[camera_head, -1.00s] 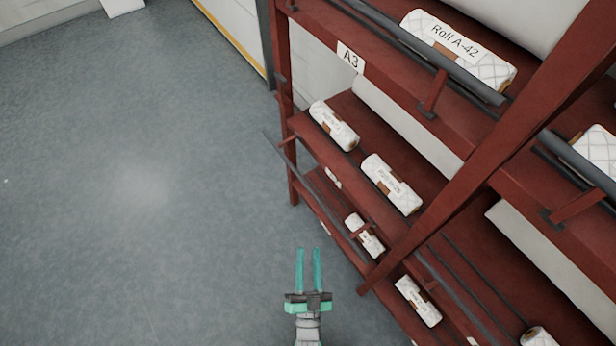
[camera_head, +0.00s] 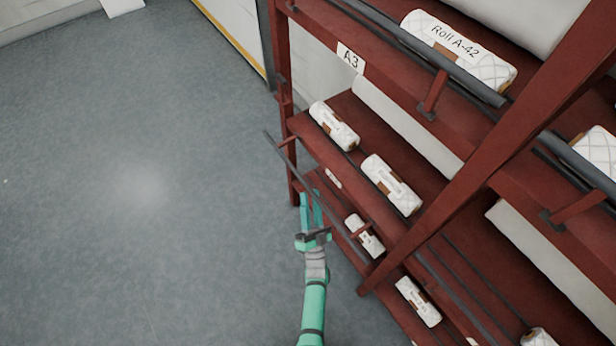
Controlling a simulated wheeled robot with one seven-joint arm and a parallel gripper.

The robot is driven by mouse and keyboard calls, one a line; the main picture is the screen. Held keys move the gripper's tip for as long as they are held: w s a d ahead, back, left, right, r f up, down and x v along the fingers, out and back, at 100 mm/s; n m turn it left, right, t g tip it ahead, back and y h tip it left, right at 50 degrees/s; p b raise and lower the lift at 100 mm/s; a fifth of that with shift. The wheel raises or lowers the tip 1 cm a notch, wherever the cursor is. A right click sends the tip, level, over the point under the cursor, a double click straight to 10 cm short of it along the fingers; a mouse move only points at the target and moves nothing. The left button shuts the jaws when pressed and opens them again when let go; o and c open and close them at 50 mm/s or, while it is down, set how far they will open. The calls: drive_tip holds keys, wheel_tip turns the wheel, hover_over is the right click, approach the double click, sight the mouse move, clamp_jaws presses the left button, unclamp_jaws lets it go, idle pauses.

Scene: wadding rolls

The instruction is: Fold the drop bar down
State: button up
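A long dark grey drop bar (camera_head: 281,153) slants along the front of the middle shelf of the dark red rack. It stands a little out from the shelf edge on short red arms, one of them at its left end (camera_head: 288,142). My gripper (camera_head: 310,198) is teal and has its two fingers apart and pointing up the picture. The fingers overlap the bar's line just left of the lower shelves. I cannot tell whether they touch the bar or whether it lies between them. No roll is in the gripper.
White quilted rolls lie on the middle shelf (camera_head: 334,126) and the shelf below (camera_head: 364,236). Another bar (camera_head: 455,72) fronts the upper shelf with Roll A-42 (camera_head: 457,50), near the A3 sign (camera_head: 350,57). A red diagonal brace (camera_head: 440,200) crosses the rack. The grey floor (camera_head: 140,190) at left is clear.

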drive_tip(key=x, duration=0.7)
drive_tip(key=shift+w+r, duration=0.2)
drive_tip(key=shift+w, duration=0.1)
drive_tip(key=shift+a, duration=0.1)
clamp_jaws()
